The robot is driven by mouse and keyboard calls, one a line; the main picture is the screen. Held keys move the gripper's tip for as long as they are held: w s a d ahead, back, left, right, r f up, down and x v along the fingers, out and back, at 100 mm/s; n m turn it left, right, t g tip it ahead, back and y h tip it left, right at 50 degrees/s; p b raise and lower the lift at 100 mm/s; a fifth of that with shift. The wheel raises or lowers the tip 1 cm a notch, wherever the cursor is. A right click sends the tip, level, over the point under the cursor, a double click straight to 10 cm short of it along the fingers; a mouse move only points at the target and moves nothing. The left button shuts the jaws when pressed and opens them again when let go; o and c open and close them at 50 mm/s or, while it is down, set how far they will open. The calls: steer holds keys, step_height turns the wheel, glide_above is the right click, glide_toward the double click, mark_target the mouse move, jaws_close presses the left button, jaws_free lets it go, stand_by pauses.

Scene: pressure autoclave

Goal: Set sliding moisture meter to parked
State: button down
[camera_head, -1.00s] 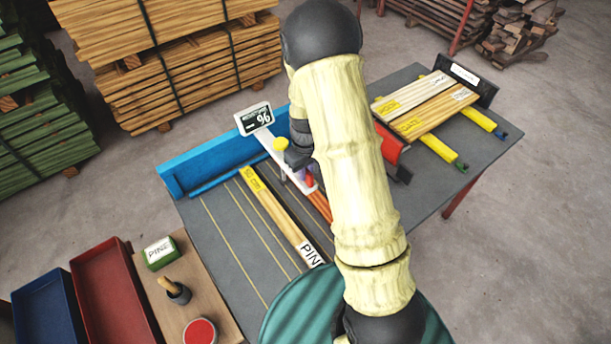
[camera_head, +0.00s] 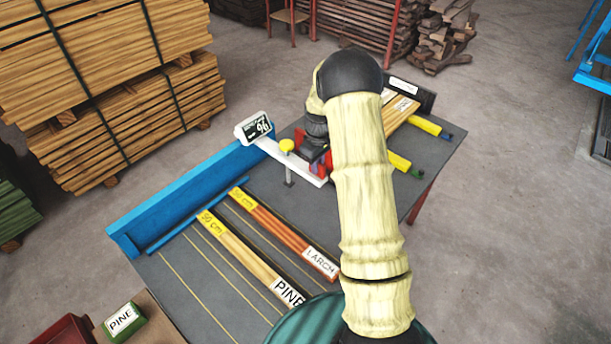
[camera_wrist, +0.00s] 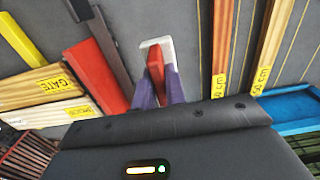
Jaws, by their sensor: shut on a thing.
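The sliding moisture meter has a display head (camera_head: 256,127) marked "%", a white arm (camera_head: 290,162) and a yellow knob (camera_head: 287,145). It sits at the blue rail (camera_head: 190,190), to the right of the LARCH pieces. In the wrist view, my gripper (camera_wrist: 157,75) is shut on the meter's red handle (camera_wrist: 155,62), with a purple finger on each side. The white end of the arm (camera_wrist: 146,44) shows just beyond the fingers. In the head view, my wrist and arm hide the fingers and part of the meter's right side.
A red bar (camera_wrist: 95,72) lies beside the handle in the wrist view, with a gap between. LARCH (camera_head: 285,232) and PINE (camera_head: 245,256) strips lie left of the meter. Boards on yellow supports (camera_head: 426,125) stand right.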

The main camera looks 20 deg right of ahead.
steer(key=shift+w+d, duration=0.5)
steer(key=shift+d, duration=0.25)
steer(key=shift+d+r, duration=0.1)
steer(key=shift+r, duration=0.05)
steer(key=c, duration=1.4)
jaws_free()
steer(key=shift+w+d, duration=0.1)
steer(key=shift+d, duration=0.05)
steer(key=shift+c, duration=0.2)
step_height(320, 180, up, 17)
steer(key=b, duration=0.3)
steer(key=shift+r+b, duration=0.15)
steer(key=shift+b, duration=0.25)
